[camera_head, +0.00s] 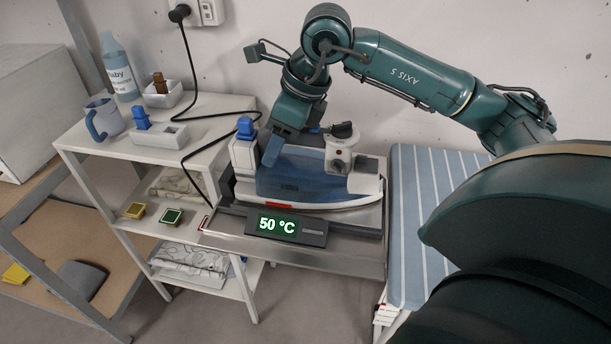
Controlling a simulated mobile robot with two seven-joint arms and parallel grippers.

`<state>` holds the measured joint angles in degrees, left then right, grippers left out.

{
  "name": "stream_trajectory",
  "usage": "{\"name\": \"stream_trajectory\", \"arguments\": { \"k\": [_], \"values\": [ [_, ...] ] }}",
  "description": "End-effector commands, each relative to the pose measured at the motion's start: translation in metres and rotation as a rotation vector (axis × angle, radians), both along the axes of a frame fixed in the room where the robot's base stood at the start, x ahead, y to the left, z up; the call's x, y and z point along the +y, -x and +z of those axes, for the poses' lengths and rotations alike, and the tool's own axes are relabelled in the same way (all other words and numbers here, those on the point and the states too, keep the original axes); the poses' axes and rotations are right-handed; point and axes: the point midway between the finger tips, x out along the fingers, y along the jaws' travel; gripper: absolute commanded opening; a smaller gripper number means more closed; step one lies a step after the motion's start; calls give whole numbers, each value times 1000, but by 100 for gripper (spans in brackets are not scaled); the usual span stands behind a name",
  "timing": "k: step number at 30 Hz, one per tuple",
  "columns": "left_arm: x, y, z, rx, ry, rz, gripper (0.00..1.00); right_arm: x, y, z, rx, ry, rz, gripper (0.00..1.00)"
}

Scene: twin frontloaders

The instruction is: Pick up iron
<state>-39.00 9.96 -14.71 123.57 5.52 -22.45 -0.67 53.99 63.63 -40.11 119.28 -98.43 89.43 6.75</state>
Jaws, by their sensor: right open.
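The iron (303,178), with a blue translucent body and white parts, sits on a metal rest (345,247) beside the ironing board. A black cord runs from its left side to a wall socket. My right gripper (276,153) reaches down from above over the left part of the iron. One blue finger shows in front of the iron body; the other finger is hard to make out. The jaws are open, and I cannot tell whether they touch the iron. My left gripper is not in view.
A display (286,226) reading 50 °C is at the front of the rest. The striped ironing board (418,190) lies to the right. A white shelf (205,145) at left holds a bottle (119,68), a mug (103,119) and a small tray (163,96). The black cord (205,62) hangs across the shelf.

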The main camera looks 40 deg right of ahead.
Motion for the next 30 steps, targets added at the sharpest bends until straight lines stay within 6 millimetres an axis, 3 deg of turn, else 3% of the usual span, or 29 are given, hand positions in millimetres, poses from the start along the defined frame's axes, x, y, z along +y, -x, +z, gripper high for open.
{"name": "stream_trajectory", "arguments": {
  "k": [5, 24, 30],
  "values": [
    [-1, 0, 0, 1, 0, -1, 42, 0, 0, 0, 0, 0, 0, 51],
    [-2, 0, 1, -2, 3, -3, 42, 0, 0, 0, 0, 0, -1, 0],
    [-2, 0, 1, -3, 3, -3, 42, 0, -1, 3, -6, -1, -1, 0]
  ]
}}
